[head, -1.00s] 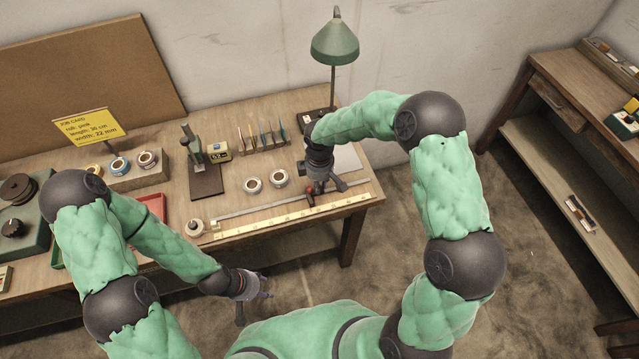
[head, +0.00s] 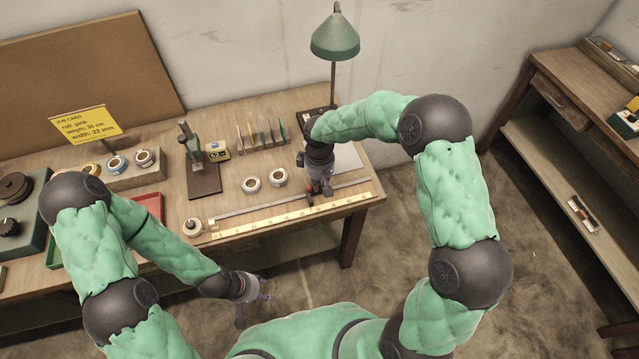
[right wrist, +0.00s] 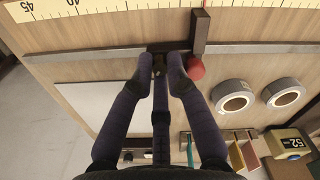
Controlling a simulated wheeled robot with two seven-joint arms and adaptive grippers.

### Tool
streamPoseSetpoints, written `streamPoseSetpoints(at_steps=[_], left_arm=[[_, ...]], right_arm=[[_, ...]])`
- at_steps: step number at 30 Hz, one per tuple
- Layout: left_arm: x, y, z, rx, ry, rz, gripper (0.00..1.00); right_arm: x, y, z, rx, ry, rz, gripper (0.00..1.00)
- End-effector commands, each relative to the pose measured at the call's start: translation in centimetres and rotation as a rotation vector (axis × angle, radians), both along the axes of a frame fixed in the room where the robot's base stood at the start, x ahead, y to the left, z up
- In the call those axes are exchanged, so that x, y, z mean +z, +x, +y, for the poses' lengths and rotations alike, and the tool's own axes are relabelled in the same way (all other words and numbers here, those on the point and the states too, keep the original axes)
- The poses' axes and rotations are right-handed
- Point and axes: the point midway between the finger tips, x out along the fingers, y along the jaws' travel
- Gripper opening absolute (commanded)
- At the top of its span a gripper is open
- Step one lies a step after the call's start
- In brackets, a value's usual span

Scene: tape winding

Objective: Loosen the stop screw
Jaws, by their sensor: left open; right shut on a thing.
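The stop on the rail has a dark upright bar (right wrist: 201,32) in the right wrist view, with a red knob (right wrist: 195,69) at its lower end. My right gripper (right wrist: 160,64) has its fingers closed on a small dark part at the rail (right wrist: 90,54), just left of the red knob. The fingers hide most of that part, so I cannot tell if it is the stop screw. In the head view my right gripper (head: 319,189) is at the rail's right half. My left gripper (head: 256,302) is open and empty in front of the table.
A yellow ruler (head: 290,217) runs along the table's front edge. Two white tape rolls (head: 251,185) lie behind the rail, and another roll (head: 193,228) stands at its left end. A green lamp (head: 335,38) stands at the back. A yellow job card (head: 85,124) stands at left.

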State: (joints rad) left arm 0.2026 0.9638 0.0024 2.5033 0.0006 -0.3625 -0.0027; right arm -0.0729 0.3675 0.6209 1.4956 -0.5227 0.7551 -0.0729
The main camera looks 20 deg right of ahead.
Motion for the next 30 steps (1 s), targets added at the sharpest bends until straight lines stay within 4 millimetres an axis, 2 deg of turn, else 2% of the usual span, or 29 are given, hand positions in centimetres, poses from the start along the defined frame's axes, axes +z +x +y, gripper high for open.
streamPoseSetpoints(at_steps=[7,20,21,23,30], left_arm=[[-0.28,0.0,0.0,0.0,0.0,0.0,0.49],[-0.29,0.0,0.0,0.0,0.0,0.0,0.49],[-0.29,0.0,0.0,0.0,0.0,0.0,0.49],[-0.29,0.0,0.0,0.0,0.0,0.0,0.49],[-0.29,0.0,0.0,0.0,0.0,0.0,0.49]], right_arm=[[-0.01,-0.01,0.02,-0.066,0.0,0.0,0.0],[0.02,-0.01,0.01,-0.076,0.0,0.0,0.0],[0.02,-0.01,0.01,-0.076,0.0,0.0,0.25],[0.02,-0.01,0.01,-0.076,0.0,0.0,0.4],[0.03,0.04,0.06,-0.075,0.001,-0.001,0.4]])
